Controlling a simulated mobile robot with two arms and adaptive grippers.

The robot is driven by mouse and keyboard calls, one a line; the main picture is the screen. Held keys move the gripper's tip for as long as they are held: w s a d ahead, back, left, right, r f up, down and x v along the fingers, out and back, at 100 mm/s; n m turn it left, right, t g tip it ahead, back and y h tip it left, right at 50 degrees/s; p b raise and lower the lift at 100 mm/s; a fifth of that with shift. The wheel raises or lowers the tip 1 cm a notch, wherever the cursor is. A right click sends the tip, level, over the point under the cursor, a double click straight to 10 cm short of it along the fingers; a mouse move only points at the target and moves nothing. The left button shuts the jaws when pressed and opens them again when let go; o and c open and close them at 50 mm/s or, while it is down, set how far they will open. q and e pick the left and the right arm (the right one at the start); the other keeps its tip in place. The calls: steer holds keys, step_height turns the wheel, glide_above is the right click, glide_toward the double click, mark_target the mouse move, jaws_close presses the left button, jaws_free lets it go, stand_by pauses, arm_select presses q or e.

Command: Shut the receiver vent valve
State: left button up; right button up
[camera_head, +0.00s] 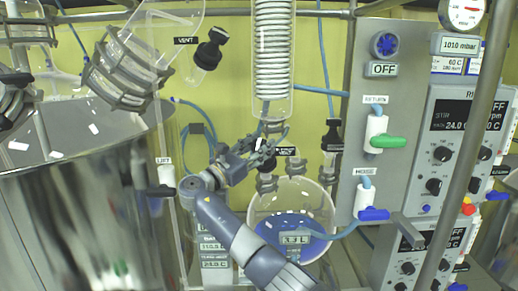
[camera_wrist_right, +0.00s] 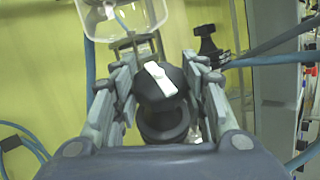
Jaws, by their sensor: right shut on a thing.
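My right gripper (camera_head: 264,154) reaches up to the small fittings below the coiled condenser in the head view. In the right wrist view, its two fingers (camera_wrist_right: 160,88) close from both sides on a black valve knob (camera_wrist_right: 150,95). A white pointer mark (camera_wrist_right: 160,78) on the knob's top runs at a slant. I take this knob for the receiver vent valve; the fingers mostly hide it in the head view. A small black label (camera_head: 286,150) beside the gripper is too small to read surely. The round glass receiver (camera_head: 262,207) hangs just below.
Another black valve (camera_head: 209,49) labelled VENT stands up left. The glass condenser (camera_head: 272,60) is above my gripper. A panel with a green-handled RETURN valve (camera_head: 386,141) and a blue-handled valve (camera_head: 372,213) stands right. A large shiny vessel (camera_head: 80,220) fills the left.

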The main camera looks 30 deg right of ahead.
mark_target(253, 151)
steer(key=o, duration=1.1)
steer(key=v, duration=0.7)
steer(key=shift+a, duration=0.25)
